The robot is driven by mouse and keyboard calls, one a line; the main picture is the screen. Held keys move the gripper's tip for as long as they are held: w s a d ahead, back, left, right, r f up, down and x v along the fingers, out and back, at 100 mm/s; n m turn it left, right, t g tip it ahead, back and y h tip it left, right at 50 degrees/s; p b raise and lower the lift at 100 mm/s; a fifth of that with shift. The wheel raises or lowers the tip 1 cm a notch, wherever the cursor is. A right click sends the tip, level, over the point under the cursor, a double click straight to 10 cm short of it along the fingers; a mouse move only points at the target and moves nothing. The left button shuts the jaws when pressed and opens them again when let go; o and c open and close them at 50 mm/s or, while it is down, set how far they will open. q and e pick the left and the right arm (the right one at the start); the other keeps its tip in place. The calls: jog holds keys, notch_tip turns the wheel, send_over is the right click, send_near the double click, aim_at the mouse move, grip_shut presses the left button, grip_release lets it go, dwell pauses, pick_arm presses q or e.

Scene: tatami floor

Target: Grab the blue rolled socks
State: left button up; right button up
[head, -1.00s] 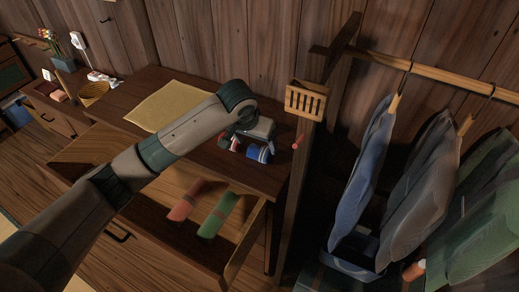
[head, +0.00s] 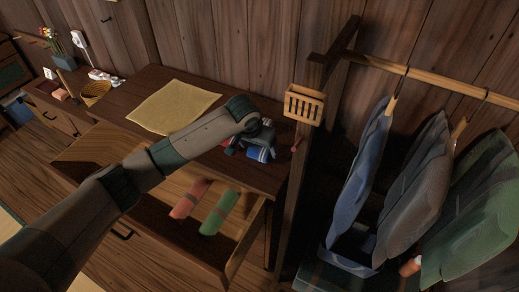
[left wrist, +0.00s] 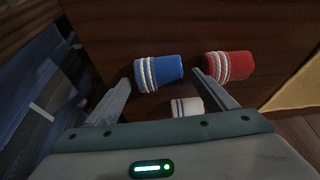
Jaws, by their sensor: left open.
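The blue rolled socks (left wrist: 160,72), with white striped bands at one end, lie on the wooden top of the drawer unit. In the head view the blue socks (head: 262,154) are partly hidden by my gripper. My left gripper (left wrist: 161,79) is open, with its fingertips on either side of the blue socks; I cannot tell whether they touch. In the head view my left gripper (head: 256,143) is low over the socks. My right gripper is not in view.
Red rolled socks (left wrist: 230,65) lie just outside one finger, and a white roll (left wrist: 187,108) lies between the fingers, nearer the palm. An open drawer (head: 160,208) holds red and green rolls. A wooden post (head: 300,180) and hanging clothes (head: 365,180) stand to the right.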

pick_arm(q)
jog(key=shift+x, duration=1.05)
jog(key=c, duration=1.1)
